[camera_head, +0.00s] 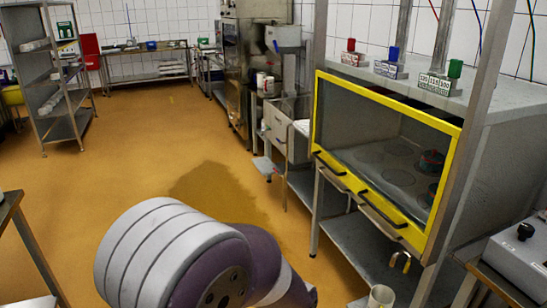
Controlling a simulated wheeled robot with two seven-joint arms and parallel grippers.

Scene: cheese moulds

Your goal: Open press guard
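The press guard is a clear panel in a yellow frame (384,98) on the front of the metal press (500,150) at the right. It is down and covers the front opening. Dark bar handles (379,214) sit along its lower edge. Through the panel I see round plates (398,177) and a dark round item with red on it (431,161) at the right. One of my arms, grey and purple, fills the bottom middle, left of the press and apart from it. Neither of my grippers shows.
Red, blue and green fittings (391,64) stand on top of the press. A brass hook-like piece (400,261) and a pale cup (381,298) are below the guard. A grey control box (520,255) is at the lower right.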

